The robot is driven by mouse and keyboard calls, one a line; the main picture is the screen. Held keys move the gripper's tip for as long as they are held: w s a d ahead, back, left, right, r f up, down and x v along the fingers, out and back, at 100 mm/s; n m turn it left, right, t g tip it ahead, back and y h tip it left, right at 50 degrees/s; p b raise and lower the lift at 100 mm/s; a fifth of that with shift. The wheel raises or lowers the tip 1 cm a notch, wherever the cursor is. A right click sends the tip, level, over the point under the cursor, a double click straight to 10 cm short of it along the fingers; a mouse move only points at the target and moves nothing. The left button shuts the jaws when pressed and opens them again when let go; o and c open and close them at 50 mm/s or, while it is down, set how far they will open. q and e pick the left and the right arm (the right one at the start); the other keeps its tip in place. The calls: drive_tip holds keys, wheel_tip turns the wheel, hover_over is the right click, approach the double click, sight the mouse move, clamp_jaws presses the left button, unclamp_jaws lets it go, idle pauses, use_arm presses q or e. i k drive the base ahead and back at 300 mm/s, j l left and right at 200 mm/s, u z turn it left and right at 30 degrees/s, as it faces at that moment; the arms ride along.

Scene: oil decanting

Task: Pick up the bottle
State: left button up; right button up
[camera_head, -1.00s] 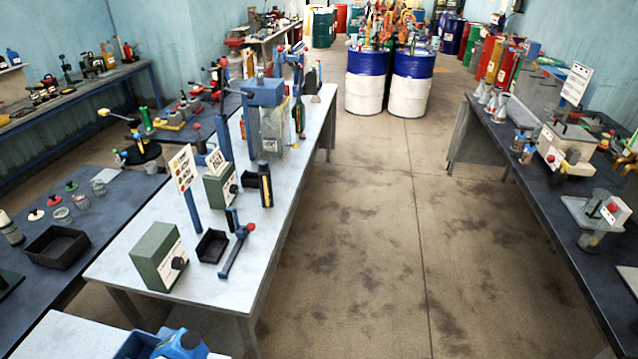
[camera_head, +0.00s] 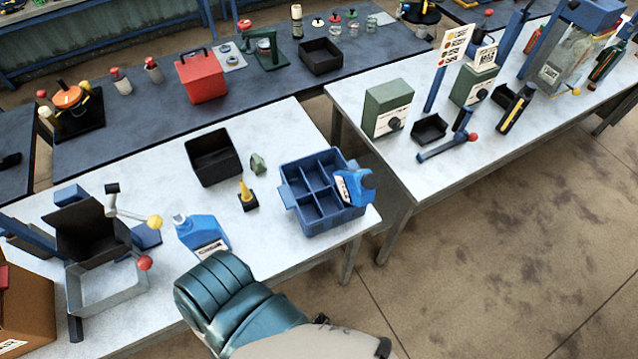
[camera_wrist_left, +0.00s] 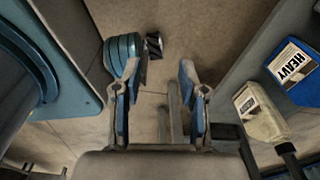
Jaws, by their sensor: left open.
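A blue bottle (camera_head: 203,236) with a white label stands upright on the near white table. Another blue bottle (camera_head: 355,187) is at the right side of a blue divided crate (camera_head: 333,226), tilted. In the left wrist view, a dark blue bottle (camera_wrist_left: 299,69) labelled HEAVY and a cream bottle (camera_wrist_left: 260,118) are at the right; I cannot match them to the head view. My left gripper (camera_wrist_left: 157,88) is open and empty, its fingers apart over the floor, away from these bottles. It does not show in the head view. My right gripper is not in view.
A black bin (camera_head: 213,157), a yellow-tipped item (camera_head: 247,196) and a metal frame (camera_head: 108,290) share the near table. A cardboard box (camera_head: 25,315) stands at its left. A second white table (camera_head: 450,160) with equipment is at the right, with open floor beside it.

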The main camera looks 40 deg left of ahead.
sight(356, 186)
drive_tip(key=u, duration=1)
drive_tip(key=l+z, duration=0.1)
drive_tip(key=k+l, duration=0.15)
drive_tip(key=l, duration=0.2)
drive_tip(key=z, duration=0.05)
